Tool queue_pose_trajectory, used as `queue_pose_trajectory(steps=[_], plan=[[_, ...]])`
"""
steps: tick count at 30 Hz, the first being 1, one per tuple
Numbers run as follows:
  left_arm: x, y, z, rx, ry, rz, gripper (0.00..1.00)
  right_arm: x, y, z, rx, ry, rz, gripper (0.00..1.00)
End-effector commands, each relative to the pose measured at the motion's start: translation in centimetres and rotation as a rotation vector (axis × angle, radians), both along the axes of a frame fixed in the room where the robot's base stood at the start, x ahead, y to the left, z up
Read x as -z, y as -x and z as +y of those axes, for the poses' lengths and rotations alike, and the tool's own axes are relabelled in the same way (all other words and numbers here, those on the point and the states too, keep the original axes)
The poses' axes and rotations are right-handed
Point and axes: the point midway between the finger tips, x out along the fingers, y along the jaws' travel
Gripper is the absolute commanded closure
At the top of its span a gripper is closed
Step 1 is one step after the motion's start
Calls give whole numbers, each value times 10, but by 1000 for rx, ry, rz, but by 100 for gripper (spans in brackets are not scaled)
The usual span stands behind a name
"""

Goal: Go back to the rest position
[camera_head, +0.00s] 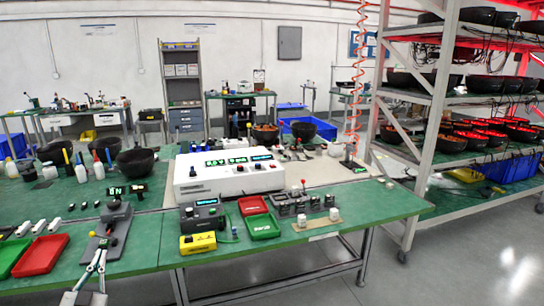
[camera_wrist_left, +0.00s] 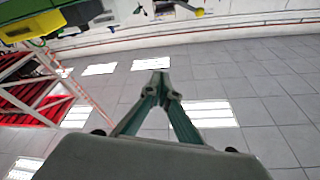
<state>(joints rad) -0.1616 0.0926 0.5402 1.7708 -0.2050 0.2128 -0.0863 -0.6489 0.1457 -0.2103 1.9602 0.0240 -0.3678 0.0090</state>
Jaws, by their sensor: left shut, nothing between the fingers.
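My right gripper is not in view.
The green table (camera_head: 145,227) carries a white instrument (camera_head: 228,174), red tray (camera_head: 41,254), green tray (camera_head: 262,226) and yellow device (camera_head: 198,243). A metal rack (camera_head: 432,105) with black bowls stands right. The floor (camera_head: 460,265) at lower right is clear.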

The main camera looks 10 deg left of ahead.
Motion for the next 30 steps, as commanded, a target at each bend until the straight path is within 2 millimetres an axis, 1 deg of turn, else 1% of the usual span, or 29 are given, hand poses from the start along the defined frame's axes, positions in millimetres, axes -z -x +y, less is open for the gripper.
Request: queue_pose_trajectory(steps=[1,3,5,9,15,19,20,21,26,27,29,30], plan=[[-13,-2,8,7,-41,0,100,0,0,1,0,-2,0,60],[-32,-6,19,17,-97,0,100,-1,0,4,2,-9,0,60],[-50,-9,27,26,-149,0,100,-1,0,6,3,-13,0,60],[-96,-17,44,48,-277,0,100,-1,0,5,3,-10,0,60],[-150,-27,56,75,-421,1,100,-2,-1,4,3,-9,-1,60],[-181,-32,59,89,-502,0,100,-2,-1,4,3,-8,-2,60],[-182,-34,58,95,-512,7,100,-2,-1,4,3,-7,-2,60],[-161,-37,48,115,-491,36,100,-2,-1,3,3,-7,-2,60],[-110,-45,17,177,-458,131,100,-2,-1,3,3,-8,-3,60],[-95,-45,8,193,-449,157,100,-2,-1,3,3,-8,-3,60],[-72,-46,-6,221,-434,199,100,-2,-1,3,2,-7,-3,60],[-56,-45,-16,241,-423,229,100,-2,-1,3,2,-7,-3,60]])
